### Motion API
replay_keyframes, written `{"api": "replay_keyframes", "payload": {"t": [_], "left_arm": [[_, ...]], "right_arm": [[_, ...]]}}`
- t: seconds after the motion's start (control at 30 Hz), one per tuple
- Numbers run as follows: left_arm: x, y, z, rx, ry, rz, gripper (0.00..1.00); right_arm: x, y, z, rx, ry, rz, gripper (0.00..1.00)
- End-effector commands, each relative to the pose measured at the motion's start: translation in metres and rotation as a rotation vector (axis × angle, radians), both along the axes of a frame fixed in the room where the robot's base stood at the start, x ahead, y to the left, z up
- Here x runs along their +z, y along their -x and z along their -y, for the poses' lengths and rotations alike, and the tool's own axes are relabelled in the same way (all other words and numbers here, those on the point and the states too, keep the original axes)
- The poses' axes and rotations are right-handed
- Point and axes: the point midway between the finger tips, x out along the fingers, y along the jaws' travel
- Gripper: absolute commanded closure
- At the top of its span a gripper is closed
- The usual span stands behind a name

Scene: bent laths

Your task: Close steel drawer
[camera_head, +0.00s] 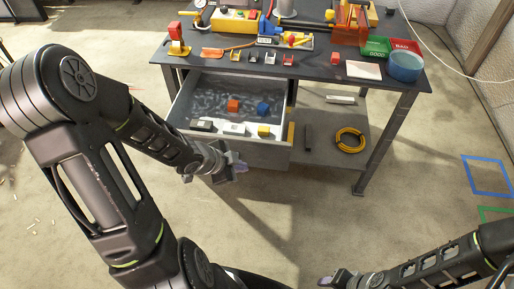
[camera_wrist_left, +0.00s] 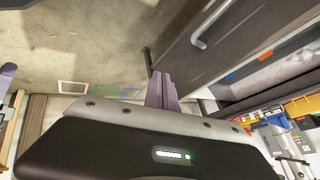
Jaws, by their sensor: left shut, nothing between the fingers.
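The steel drawer (camera_head: 281,108) stands pulled out of the left side of the dark workbench in the head view. An orange block, a blue block, a yellow block and pale items lie inside it. My left gripper (camera_head: 238,170) is shut and empty, just in front of the drawer's front panel. In the left wrist view my closed fingers (camera_wrist_left: 163,90) show near the drawer front (camera_wrist_left: 210,60), which has a bar handle (camera_wrist_left: 213,25). I cannot tell whether they touch it. My right gripper (camera_head: 335,280) is low at the bottom edge, far from the drawer.
The workbench top (camera_head: 222,67) holds a red-yellow machine, small clamps, a green bin (camera_head: 376,47), a red bin (camera_head: 405,46) and a blue round container (camera_head: 405,66). A yellow-black coil (camera_head: 350,139) lies on the lower shelf. The floor before the drawer is clear.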

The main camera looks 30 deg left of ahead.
Motion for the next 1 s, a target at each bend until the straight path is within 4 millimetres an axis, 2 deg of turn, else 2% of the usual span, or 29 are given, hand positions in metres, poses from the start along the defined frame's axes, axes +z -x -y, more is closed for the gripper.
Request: {"api": "replay_keyframes", "payload": {"t": [0.03,0.17,0.57,0.77,1.0], "left_arm": [[0.006,0.002,-0.003,-0.063,-0.051,0.013,1.0],[0.007,0.004,-0.004,-0.164,-0.121,0.028,1.0],[0.004,0.003,-0.002,-0.172,-0.125,0.029,1.0],[-0.013,-0.007,0.001,-0.171,-0.122,0.03,1.0],[-0.051,-0.031,0.01,-0.174,-0.122,0.031,1.0]], "right_arm": [[0.003,0.0,0.0,-0.001,0.0,-0.001,0.64],[0.002,0.0,0.0,-0.002,0.0,-0.002,0.64],[-0.001,0.0,0.0,-0.001,0.0,-0.001,0.64],[-0.018,0.0,0.0,-0.001,0.0,0.0,0.64],[-0.057,0.0,0.0,-0.002,0.0,0.001,0.64]]}}
